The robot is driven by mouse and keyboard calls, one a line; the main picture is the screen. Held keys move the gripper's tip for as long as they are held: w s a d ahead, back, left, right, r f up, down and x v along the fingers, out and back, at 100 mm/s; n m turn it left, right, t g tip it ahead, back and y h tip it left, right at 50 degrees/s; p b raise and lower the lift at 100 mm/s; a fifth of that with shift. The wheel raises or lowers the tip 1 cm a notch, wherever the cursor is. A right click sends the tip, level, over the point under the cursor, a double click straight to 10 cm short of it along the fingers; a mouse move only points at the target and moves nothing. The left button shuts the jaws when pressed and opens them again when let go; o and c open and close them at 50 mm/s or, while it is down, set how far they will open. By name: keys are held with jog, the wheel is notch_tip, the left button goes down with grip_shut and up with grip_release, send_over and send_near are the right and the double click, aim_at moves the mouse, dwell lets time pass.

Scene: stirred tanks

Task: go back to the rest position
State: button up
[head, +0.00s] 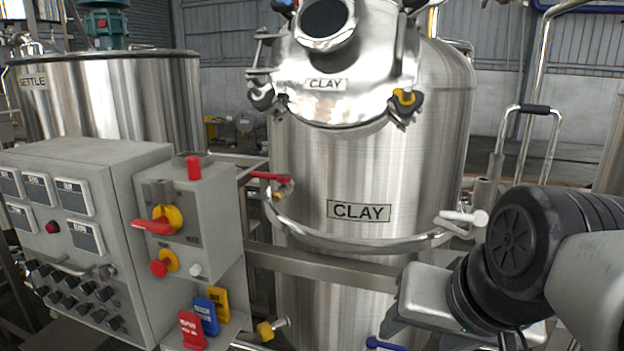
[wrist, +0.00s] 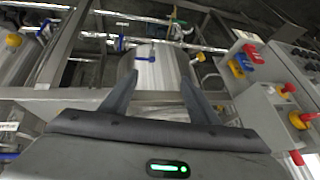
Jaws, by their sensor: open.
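My gripper shows in the wrist view (wrist: 155,90), with its two dark fingers spread apart and nothing between them. Beyond the fingers, apart from them, is a shiny steel cylinder (wrist: 158,68). In the head view my arm comes in from the right edge, in front of the lower right side of the CLAY tank (head: 365,150). The gripper's fingertips are not clearly seen in the head view.
A grey control box (head: 75,160) with a red-handled switch (head: 160,222) stands at the left; red, blue and yellow tags (head: 205,312) hang below. The SETTLE tank (head: 110,105) is behind it. A steel rail (head: 325,268) crosses before the CLAY tank. A white-ended handle (head: 465,218) sticks out near my arm.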

notch_tip(320, 180, up, 15)
jog(key=s+n+p, duration=0.1)
jog(key=n+p, duration=0.2)
jog(key=p, duration=1.5)
jog(key=shift+s+r+g+h+p, duration=0.15)
jog(key=shift+g+h+p, duration=0.15)
jog(key=shift+g+h, duration=0.1)
